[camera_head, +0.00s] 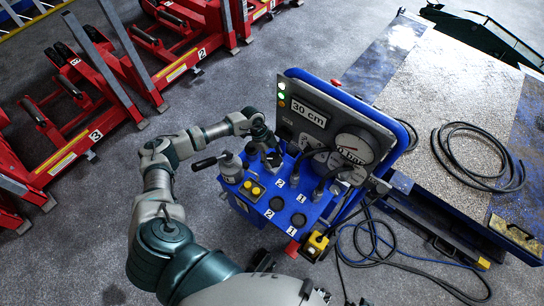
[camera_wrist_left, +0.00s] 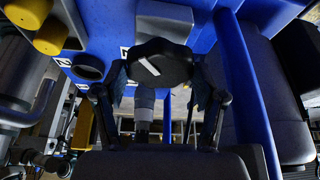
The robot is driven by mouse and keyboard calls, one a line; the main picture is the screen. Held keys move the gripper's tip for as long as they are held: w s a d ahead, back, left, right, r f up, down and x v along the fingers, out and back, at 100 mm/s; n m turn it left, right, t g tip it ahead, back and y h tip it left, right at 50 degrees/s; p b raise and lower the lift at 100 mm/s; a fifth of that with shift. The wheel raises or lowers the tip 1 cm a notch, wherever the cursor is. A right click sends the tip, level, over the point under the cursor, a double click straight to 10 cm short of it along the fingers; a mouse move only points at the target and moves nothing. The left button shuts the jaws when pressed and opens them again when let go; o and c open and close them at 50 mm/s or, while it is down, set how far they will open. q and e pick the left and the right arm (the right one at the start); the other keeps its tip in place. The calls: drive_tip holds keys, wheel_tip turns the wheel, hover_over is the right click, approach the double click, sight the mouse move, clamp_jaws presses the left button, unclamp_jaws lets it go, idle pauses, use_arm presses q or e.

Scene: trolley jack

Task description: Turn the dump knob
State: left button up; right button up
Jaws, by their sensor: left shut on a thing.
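The dump knob appears to be the black round knob (camera_wrist_left: 160,64) with a white mark in the left wrist view. It sits on the blue control panel (camera_head: 312,212), near its far left edge in the head view. My left gripper (camera_head: 270,147) reaches over that edge and is shut on the knob. In the left wrist view its two fingers (camera_wrist_left: 160,82) lie on either side of the knob. The gripper partly hides the knob in the head view. My right gripper is not in view.
A lever handle (camera_head: 212,160) and a yellow two-button box (camera_head: 252,188) stand on the panel close to my left arm. An upright panel with gauges (camera_head: 355,147) rises behind. Red jack columns (camera_head: 75,125) stand left. Cables (camera_head: 480,157) lie at the right.

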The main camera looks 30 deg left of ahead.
use_arm(q)
drive_tip(key=shift+w+a+r+m+g, duration=0.2)
drive_tip(key=shift+w+r+m+g, duration=0.1)
drive_tip(key=shift+m, duration=0.5)
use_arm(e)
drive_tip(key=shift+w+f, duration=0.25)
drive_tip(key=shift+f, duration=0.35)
use_arm(q)
drive_tip(key=o, duration=1.1)
drive_tip(key=shift+s+f, duration=0.1)
drive_tip(key=shift+s, duration=0.05)
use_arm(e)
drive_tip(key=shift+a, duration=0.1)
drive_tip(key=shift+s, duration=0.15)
use_arm(q)
drive_tip(key=shift+s+d+f, duration=0.1)
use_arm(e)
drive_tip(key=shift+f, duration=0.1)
